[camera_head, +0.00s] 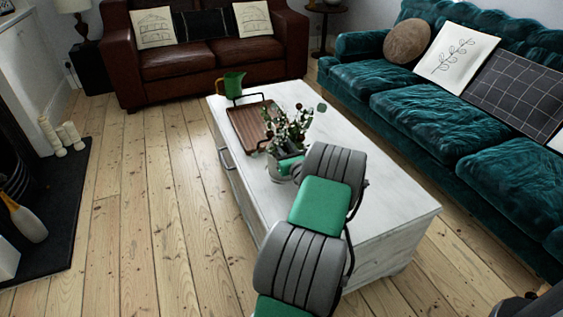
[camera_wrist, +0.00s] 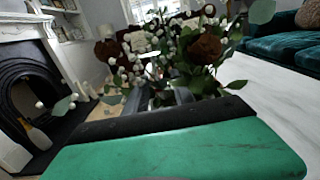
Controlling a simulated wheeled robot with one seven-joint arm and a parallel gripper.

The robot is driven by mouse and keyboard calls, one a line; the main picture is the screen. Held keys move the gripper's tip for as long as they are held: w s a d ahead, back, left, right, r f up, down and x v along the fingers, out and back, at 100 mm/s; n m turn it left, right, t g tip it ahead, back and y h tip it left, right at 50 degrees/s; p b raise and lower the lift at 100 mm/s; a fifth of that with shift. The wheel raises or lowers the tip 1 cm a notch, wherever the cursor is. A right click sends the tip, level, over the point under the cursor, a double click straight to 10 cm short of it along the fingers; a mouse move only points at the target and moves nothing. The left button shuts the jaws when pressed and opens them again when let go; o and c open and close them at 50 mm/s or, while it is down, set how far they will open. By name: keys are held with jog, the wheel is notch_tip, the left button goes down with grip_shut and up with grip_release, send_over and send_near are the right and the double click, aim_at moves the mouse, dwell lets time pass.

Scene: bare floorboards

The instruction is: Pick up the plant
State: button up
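The plant (camera_head: 293,124) has green leaves, white berries and dark red-brown blooms, and it stands upright in a greyish pot (camera_head: 275,176) on the white coffee table. In the wrist view the plant (camera_wrist: 205,48) fills the upper middle, straight ahead of my gripper. My gripper (camera_wrist: 160,98) is at the plant's lower part, with its two grey fingers apart and stems showing between them. I cannot tell whether the fingers touch the pot.
The white coffee table (camera_head: 385,205) has free room at its right end. A brown wooden tray (camera_head: 250,122) and a green jug (camera_head: 234,84) stand behind the plant. A teal sofa (camera_head: 430,115) is on the right, a brown leather sofa (camera_head: 180,58) at the back.

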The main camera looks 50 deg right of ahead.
aim_at(274, 138)
jog(key=x, duration=0.1)
jog(key=b+x, duration=0.1)
jog(key=x, duration=0.1)
jog(key=a+x, duration=0.1)
jog(key=shift+w+d+f, duration=0.3)
jog(key=shift+w, duration=0.3)
jog(key=shift+w+d, duration=0.2)
jog(key=shift+w, duration=0.15)
jog(key=shift+r, duration=0.15)
jog(key=shift+c, duration=0.3)
jog(key=shift+d, duration=0.1)
grip_shut()
jog(key=shift+r, duration=0.25)
